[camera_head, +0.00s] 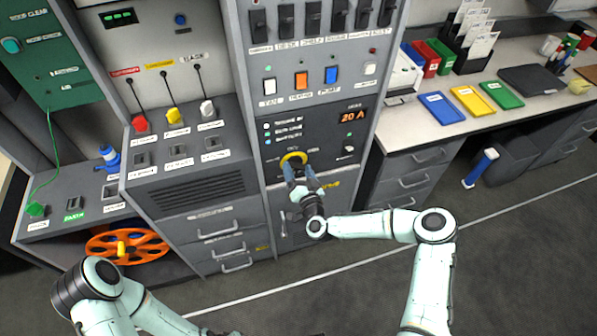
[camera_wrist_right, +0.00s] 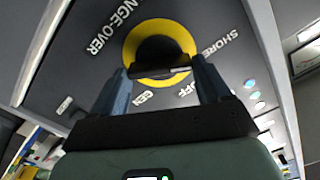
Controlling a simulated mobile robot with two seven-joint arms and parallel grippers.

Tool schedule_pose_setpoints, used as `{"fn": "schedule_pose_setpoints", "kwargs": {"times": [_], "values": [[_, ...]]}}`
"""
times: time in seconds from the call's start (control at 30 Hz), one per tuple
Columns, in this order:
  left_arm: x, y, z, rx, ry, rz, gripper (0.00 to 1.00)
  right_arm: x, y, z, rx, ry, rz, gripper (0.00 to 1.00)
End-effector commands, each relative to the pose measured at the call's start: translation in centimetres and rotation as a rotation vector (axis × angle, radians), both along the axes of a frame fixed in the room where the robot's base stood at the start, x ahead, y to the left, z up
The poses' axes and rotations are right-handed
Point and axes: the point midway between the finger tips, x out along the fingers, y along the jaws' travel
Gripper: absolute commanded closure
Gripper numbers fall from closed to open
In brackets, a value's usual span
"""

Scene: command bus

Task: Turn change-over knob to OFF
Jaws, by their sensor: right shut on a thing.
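The change-over knob (camera_wrist_right: 158,48) is black inside a yellow ring, on a dark panel. In the head view its yellow ring (camera_head: 293,157) shows at the lower middle of the panel. My right gripper (camera_head: 297,170) reaches it from below and in front, shut on the knob. In the wrist view its two blue-grey fingers (camera_wrist_right: 160,72) stand on either side of the knob's lower part. The labels GEN, OFF and SHORE sit around the ring. Which label the knob points to cannot be told. My left arm shows at the bottom left, its gripper out of view.
Above the knob are a 20 A display (camera_head: 352,117), a row of rocker switches (camera_head: 301,80) and black breakers. An orange reel (camera_head: 128,246) stands at the left. A counter with coloured trays (camera_head: 441,108) is at the right. The floor in front is clear.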

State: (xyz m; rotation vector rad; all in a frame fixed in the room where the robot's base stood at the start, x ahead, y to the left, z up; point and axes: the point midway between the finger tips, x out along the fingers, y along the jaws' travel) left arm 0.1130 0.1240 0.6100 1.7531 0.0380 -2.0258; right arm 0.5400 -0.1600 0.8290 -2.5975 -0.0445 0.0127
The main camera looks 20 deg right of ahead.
Motion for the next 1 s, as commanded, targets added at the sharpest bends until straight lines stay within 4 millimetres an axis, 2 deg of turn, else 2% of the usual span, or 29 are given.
{"fn": "schedule_pose_setpoints", "kwargs": {"times": [0.27, 0.7, 1.0], "values": [[-1.3, 0.0, -2.5, 0.000, 0.014, 0.000, 0.57, -0.1, 0.0, -0.3, 0.132, 0.001, 0.000, 0.54], [-2.9, 0.0, -7.3, 0.000, 0.033, 0.000, 0.57, 0.0, -0.1, -0.4, 0.534, 0.016, 0.001, 0.54], [-2.4, 0.0, -9.1, 0.003, 0.011, 0.006, 0.57, 0.0, -0.2, -0.4, 0.792, 0.024, 0.001, 0.54]]}}
